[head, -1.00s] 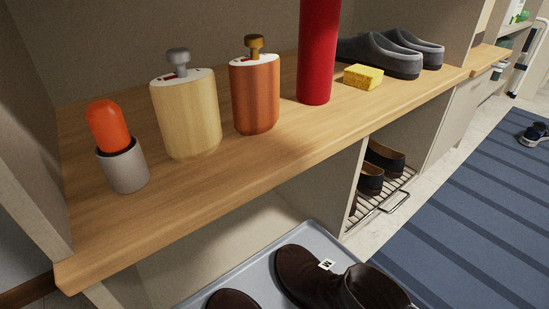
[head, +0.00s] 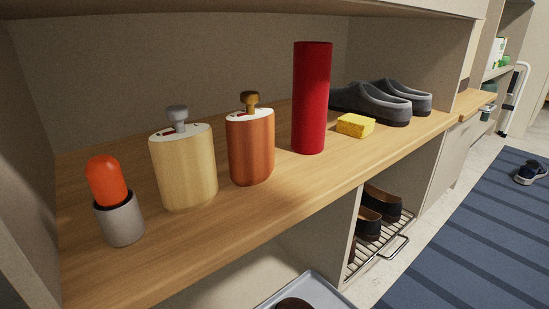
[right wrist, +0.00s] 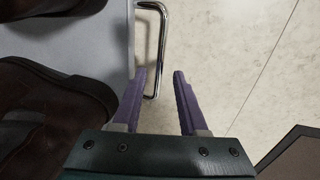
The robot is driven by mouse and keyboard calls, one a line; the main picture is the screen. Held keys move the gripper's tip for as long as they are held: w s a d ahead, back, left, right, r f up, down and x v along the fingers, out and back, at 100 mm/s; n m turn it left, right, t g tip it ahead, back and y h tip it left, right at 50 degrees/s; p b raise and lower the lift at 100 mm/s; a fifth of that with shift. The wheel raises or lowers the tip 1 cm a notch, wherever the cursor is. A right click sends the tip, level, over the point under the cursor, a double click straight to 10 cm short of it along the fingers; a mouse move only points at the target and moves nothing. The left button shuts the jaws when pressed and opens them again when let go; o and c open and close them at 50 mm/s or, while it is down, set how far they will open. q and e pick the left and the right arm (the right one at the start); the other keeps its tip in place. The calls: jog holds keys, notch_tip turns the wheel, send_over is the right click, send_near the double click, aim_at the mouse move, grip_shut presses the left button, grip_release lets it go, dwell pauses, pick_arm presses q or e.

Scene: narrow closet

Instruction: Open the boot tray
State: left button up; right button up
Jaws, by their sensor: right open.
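The boot tray (head: 311,285) is grey with a raised rim. In the head view only its corner shows at the bottom edge, with a bit of dark boot (head: 293,303) in it. In the right wrist view the tray (right wrist: 112,42) fills the upper left, with dark brown boots (right wrist: 62,92) on it. Its chrome bar handle (right wrist: 163,38) stands out from the tray's edge. My right gripper (right wrist: 159,73) is open, and the handle's lower end shows between its two purple fingers. I cannot tell whether they touch it. My left gripper is in neither view.
The wooden shelf (head: 290,205) above holds two dispensers (head: 183,172) (head: 251,150), a red cylinder (head: 311,100), a yellow sponge (head: 355,125) and grey clogs (head: 380,103). A wire shoe rack (head: 378,251) sits right of the tray. Pale floor (right wrist: 235,50) is clear beside the handle.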

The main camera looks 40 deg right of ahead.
jog(key=shift+r, duration=0.15)
notch_tip(320, 180, up, 10)
jog(key=s+p, duration=0.1)
jog(key=p, duration=0.8)
jog(key=shift+s+f, duration=0.2)
jog(key=shift+s, duration=0.2)
jog(key=shift+d, duration=0.1)
jog(key=w+a+r+m+p, duration=0.1)
jog(key=w+r+m+p, duration=0.3)
jog(key=r+p, duration=1.2)
jog(key=w+a+r+m+t+p, duration=0.1)
jog(key=w+r+m+p, duration=0.3)
jog(key=r+p, duration=1.2)
jog(key=w+a+r+m+p, duration=0.1)
jog(key=w+r+m+p, duration=0.55)
jog(key=r, duration=1.85)
notch_tip(320, 180, up, 61)
jog(key=s+d+m+p, duration=0.1)
jog(key=s+m+p, duration=0.1)
jog(key=p, duration=5)
jog(key=shift+s+d, duration=0.2)
jog(key=shift+d, duration=0.1)
